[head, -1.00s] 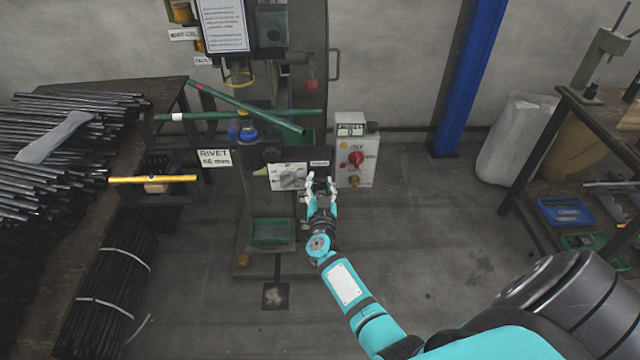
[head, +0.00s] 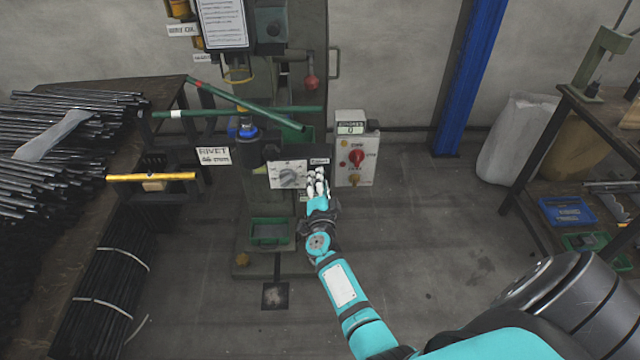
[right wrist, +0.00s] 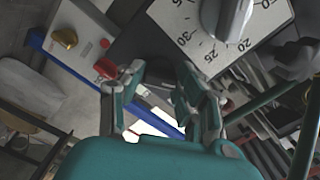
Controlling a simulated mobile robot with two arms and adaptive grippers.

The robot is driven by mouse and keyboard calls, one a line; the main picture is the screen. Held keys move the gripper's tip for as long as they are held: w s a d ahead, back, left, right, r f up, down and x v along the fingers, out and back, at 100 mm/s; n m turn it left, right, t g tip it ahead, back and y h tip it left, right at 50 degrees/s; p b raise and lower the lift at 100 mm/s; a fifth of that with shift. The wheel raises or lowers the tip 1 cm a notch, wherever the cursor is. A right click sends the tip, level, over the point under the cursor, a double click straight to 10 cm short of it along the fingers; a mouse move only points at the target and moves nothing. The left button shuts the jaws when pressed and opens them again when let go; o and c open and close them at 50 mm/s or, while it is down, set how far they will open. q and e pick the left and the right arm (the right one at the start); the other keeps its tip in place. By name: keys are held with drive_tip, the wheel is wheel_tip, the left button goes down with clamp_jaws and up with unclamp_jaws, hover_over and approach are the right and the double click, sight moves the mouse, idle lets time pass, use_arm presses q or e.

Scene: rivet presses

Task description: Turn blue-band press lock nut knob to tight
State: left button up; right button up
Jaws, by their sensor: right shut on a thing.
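The press with the blue band (head: 246,132) stands at centre in the head view. Its front carries a white dial plate with a grey knob (head: 290,178); the dial also shows at the top of the right wrist view (right wrist: 228,15). My right gripper (head: 318,176) is just right of this dial, below a small label (head: 319,161). Its fingers are drawn together on something at the panel, apparently the lock nut knob, which the fingers hide. In the right wrist view the gripper (right wrist: 160,92) sits below the dial. My left gripper is not in view.
A grey control box (head: 355,150) with a red knob stands close right of my right gripper. Green bars (head: 240,105) cross the press above. A yellow bar (head: 152,177) and a rod-laden table are left. A shelf stands right; the floor between is clear.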

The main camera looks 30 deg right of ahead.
drive_tip(key=m+b, duration=0.1)
drive_tip(key=m, duration=0.4)
drive_tip(key=shift+f, duration=0.1)
drive_tip(key=shift+m, duration=0.4)
drive_tip(key=o, duration=1.1)
drive_tip(key=shift+o, duration=0.2)
drive_tip(key=shift+n, duration=0.3)
